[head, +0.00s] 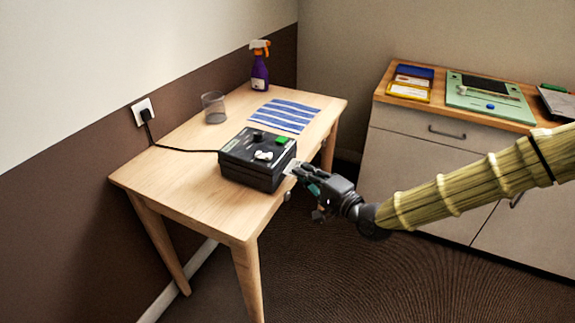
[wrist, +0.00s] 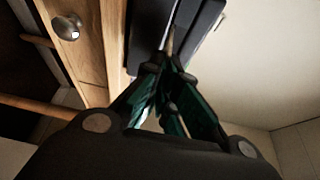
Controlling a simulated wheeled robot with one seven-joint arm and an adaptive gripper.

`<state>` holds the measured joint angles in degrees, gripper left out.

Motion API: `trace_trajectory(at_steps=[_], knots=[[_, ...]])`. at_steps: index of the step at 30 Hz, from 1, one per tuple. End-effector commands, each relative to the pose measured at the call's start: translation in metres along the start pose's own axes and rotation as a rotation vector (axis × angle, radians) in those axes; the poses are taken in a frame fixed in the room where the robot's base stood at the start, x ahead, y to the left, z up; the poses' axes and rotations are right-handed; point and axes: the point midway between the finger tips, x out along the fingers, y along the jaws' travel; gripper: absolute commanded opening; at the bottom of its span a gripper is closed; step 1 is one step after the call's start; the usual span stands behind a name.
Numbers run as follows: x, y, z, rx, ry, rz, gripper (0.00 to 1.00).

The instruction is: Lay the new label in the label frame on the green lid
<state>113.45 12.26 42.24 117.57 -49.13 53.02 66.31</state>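A black box-shaped machine (head: 258,160) with a green button and a white piece on top stands on the wooden table. My gripper (head: 296,172) is at its right side. A small pale label (head: 289,168) shows between the fingertips and the machine. In the wrist view the fingers of my gripper (wrist: 174,66) are drawn together at the tips, on what looks like the label's thin edge (wrist: 170,42). A pale green lid-like panel (head: 460,99) lies on the cabinet at right, with a dark rectangle and a blue knob. I cannot make out which part is the label frame.
The table (head: 190,195) also holds a clear cup (head: 213,108), a striped cloth (head: 285,115) and a spray bottle (head: 260,70). A black cable runs from the machine to a wall socket (head: 143,112). Coloured cards (head: 409,91) lie left of the green panel. Floor is clear between table and cabinet.

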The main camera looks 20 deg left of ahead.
Motion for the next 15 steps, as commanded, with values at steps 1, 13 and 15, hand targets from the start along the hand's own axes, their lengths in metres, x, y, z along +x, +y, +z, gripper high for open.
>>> trace_trajectory(at_steps=[1, 13, 15], knots=[[-0.002, 0.000, -0.001, 0.001, 0.001, 0.000, 0.00], [-0.013, 0.000, -0.005, 0.000, -0.001, 0.000, 0.00], [-0.015, 0.000, -0.006, 0.000, 0.000, 0.000, 0.00]])
